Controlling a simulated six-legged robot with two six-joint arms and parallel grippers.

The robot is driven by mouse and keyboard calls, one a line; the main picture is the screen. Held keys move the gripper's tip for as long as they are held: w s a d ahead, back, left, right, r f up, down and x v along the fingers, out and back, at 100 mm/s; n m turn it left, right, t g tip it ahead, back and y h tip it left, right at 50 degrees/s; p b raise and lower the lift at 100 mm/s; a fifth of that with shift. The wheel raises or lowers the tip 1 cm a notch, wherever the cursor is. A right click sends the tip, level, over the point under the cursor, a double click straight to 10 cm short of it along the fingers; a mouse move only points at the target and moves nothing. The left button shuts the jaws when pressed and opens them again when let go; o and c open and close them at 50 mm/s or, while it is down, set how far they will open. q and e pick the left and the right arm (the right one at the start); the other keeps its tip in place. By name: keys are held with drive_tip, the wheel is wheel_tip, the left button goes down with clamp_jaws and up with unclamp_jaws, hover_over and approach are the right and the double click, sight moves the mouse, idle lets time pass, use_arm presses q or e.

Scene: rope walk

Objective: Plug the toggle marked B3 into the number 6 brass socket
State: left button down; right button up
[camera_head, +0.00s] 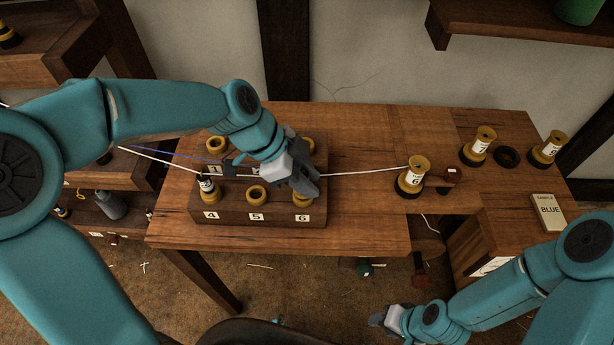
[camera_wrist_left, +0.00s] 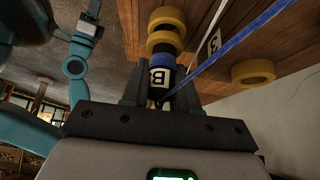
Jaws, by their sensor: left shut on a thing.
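My left gripper (camera_head: 306,184) is over the number 6 brass socket (camera_head: 301,202) at the front right of the wooden socket block (camera_head: 232,220). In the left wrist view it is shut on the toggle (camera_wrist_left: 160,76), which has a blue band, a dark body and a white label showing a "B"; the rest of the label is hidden. The toggle's blue-banded end is close to a brass ring; I cannot tell whether it has entered. The fingers hide the toggle in the head view. My right gripper (camera_head: 380,318) is low at the front, away from the block.
A banded toggle (camera_head: 207,186) stands in socket 4. Socket 5 (camera_head: 256,193) looks empty. A blue cord (camera_head: 180,153) runs to the block from the left. A white cord (camera_head: 365,171) stretches to a brass bobbin (camera_head: 411,177) marked 6. The bench between is clear.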

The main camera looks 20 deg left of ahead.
use_arm(q)
drive_tip(key=shift+b, duration=0.3)
idle(0.6)
drive_tip(key=shift+b, duration=0.3)
drive_tip(key=shift+f+b, duration=0.6)
drive_tip(key=shift+b, duration=0.05)
drive_tip(key=c, duration=1.1)
unclamp_jaws()
drive_tip(key=shift+c, duration=0.2)
